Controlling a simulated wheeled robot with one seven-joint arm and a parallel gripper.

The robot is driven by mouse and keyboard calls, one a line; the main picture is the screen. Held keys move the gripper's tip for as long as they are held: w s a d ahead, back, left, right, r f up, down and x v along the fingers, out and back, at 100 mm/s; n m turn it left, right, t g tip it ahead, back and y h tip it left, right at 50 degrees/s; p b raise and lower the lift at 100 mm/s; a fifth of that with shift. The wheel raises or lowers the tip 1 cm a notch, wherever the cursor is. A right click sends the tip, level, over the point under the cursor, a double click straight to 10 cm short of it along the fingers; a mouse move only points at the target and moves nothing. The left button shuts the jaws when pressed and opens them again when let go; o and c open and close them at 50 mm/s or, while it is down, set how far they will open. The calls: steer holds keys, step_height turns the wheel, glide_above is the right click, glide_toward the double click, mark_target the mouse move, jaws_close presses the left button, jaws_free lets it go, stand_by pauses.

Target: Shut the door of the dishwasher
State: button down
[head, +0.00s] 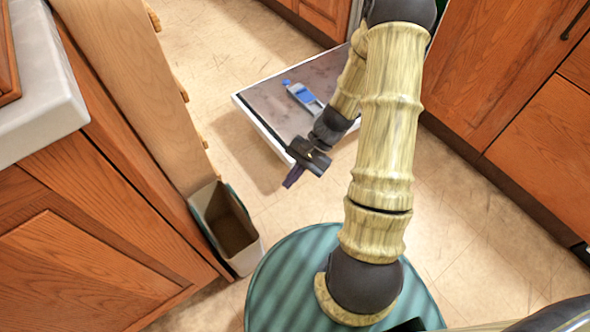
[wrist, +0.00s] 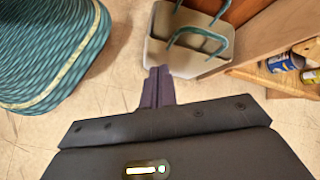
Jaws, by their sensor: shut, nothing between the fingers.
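The dishwasher door (head: 268,103) is folded down, nearly flat and low above the floor, with its inner face up. A blue and grey fitting (head: 303,95) sits on that inner face. My arm covers the door's right part, and the dishwasher's body is mostly hidden behind it. My gripper (head: 291,178) is just off the door's near edge, pointing down and to the left; I cannot tell if it touches the door. In the wrist view my gripper's fingers (wrist: 158,86) are together with nothing between them. The door does not show in the wrist view.
An open bin (head: 228,228) stands on the floor against the left cabinets; it also shows in the wrist view (wrist: 180,58). Cans (wrist: 284,63) sit on a low shelf there. Wooden cabinets (head: 505,75) line the right. Tiled floor (head: 240,165) lies clear between bin and door.

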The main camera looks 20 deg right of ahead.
steer(key=w+f+m+t+y+b, duration=0.4)
steer(key=f+m+y+b, duration=0.15)
steer(key=f, duration=0.45)
steer(key=m+t+h+b, duration=0.8)
steer(key=m+t, duration=1.1)
glide_toward(294, 164)
steer(key=w+d+f, duration=0.1)
steer(key=w+f, duration=0.2)
steer(key=f, duration=0.2)
steer(key=shift+d, duration=0.25)
steer(key=shift+w+f, duration=0.15)
steer(key=shift+w, duration=0.1)
steer(key=b+x, duration=0.3)
steer(key=x, duration=0.6)
steer(key=shift+w+a+b, duration=0.25)
steer(key=shift+w+b, duration=0.05)
steer(key=shift+b, duration=0.05)
steer(key=shift+r, duration=0.25)
